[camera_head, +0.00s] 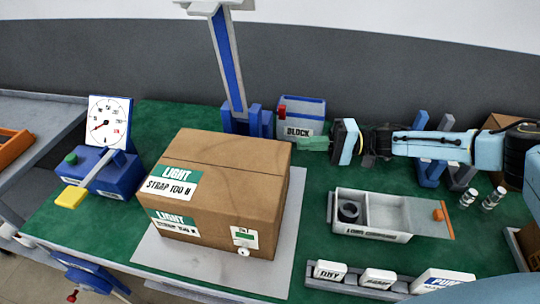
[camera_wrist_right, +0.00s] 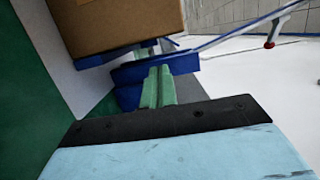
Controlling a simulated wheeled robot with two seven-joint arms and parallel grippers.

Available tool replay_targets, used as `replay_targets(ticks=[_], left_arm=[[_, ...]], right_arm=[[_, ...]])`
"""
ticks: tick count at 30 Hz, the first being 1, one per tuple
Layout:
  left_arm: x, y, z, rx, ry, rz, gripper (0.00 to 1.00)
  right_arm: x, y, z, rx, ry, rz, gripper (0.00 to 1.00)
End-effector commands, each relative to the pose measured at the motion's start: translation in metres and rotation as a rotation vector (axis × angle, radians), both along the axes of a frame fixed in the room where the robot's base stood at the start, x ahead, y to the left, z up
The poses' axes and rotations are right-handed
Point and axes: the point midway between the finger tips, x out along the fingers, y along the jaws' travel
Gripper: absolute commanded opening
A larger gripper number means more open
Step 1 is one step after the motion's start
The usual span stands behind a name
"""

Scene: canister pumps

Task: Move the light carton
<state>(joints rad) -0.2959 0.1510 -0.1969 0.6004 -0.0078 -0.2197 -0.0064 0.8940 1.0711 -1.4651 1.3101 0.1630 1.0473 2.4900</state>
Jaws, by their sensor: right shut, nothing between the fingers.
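The light carton (camera_head: 218,192) is a closed brown box with green and white LIGHT labels. It sits on a grey plate (camera_head: 287,255) on the green bench top. A side of the carton (camera_wrist_right: 115,20) also shows at the top of the right wrist view. My right gripper (camera_head: 306,144) is behind and to the right of the carton, apart from it, in front of the BLOCK bin. Its green fingers (camera_wrist_right: 157,85) are together with nothing between them. My left gripper is not in view.
A blue dial unit (camera_head: 108,170) with a yellow pedal stands left of the carton. The blue BLOCK bin (camera_head: 304,109) and a blue post (camera_head: 228,60) stand behind. A grey compartment tray (camera_head: 392,235) and a labelled rack (camera_head: 352,285) lie to the right.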

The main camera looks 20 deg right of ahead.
Motion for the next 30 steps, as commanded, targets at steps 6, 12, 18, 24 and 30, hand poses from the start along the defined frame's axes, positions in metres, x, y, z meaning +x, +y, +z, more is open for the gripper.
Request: replay_targets(ticks=[6, 12, 18, 24, 30], left_arm=[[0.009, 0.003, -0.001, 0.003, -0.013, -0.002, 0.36], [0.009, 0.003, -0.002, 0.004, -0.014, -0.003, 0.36], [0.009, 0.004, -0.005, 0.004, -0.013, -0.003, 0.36], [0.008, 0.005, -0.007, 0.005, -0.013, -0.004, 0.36], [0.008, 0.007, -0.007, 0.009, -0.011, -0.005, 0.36]], right_arm=[[0.003, 0.006, 0.0, 0.002, -0.002, 0.001, 0.0], [0.013, 0.036, 0.0, 0.003, -0.003, 0.003, 0.0], [0.025, 0.07, -0.001, 0.001, -0.003, 0.003, 0.0], [0.033, 0.09, -0.001, 0.001, -0.001, 0.001, 0.0], [0.034, 0.094, -0.001, 0.001, -0.001, -0.001, 0.0]])
